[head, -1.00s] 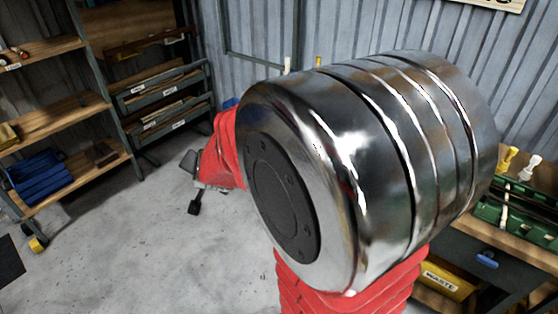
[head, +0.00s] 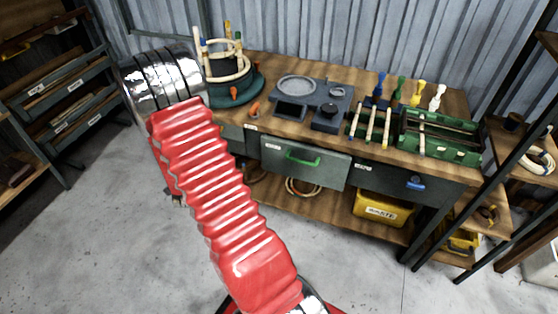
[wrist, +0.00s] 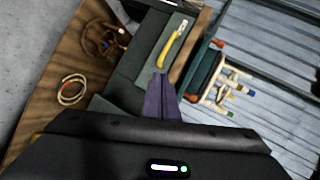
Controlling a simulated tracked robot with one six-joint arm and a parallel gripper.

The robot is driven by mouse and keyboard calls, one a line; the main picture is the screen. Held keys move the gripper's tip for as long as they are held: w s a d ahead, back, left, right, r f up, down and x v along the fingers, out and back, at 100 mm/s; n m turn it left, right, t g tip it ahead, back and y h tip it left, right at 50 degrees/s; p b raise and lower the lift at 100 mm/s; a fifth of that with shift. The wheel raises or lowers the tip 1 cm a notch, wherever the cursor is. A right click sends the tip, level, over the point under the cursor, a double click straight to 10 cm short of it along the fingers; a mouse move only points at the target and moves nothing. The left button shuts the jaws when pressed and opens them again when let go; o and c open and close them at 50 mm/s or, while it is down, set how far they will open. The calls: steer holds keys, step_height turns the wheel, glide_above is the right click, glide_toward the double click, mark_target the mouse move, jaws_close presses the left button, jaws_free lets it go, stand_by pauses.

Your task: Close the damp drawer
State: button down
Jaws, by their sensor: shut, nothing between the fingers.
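The bench has several drawers, and their labels are too small to read, so I cannot tell which is the damp one. A grey drawer with a green handle (head: 305,160) appears to stand out from the bench in the head view. To its right is a darker drawer with a blue handle (head: 415,183). The wrist view shows a grey drawer front with a yellow handle (wrist: 170,48). My gripper (wrist: 160,80) is shut and empty, with its purple fingers close to that front; contact cannot be told. In the head view my arm mostly hides the gripper.
On the bench top (head: 455,105) stand a dark pot with rods (head: 228,75), a grey tool plate and a green tray (head: 440,150). A yellow waste bin (head: 382,210) and coiled rattan (head: 302,187) sit on the lower shelf. Shelving flanks both sides. Grey floor in front is clear.

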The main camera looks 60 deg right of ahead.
mark_target(281, 154)
steer(key=s+d+f+m+g+h, duration=0.2)
steer(key=s+f, duration=0.4)
steer(key=s, duration=0.4)
steer(key=s+d+f+m+g+h, duration=0.3)
steer(key=s+d+f+m+h, duration=0.2)
steer(key=s, duration=0.5)
steer(key=shift+s+d+f+m, duration=0.2)
steer(key=shift+d+f+m, duration=0.15)
steer(key=shift+f, duration=0.45)
steer(key=shift+d, duration=0.15)
steer(key=d, duration=0.4)
steer(key=w+d, duration=0.1)
steer(key=d, duration=0.4)
steer(key=w+d, duration=0.1)
steer(key=d, duration=0.3)
steer(key=shift+w+d, duration=0.15)
steer(key=shift+d, duration=0.2)
steer(key=shift+w, duration=0.1)
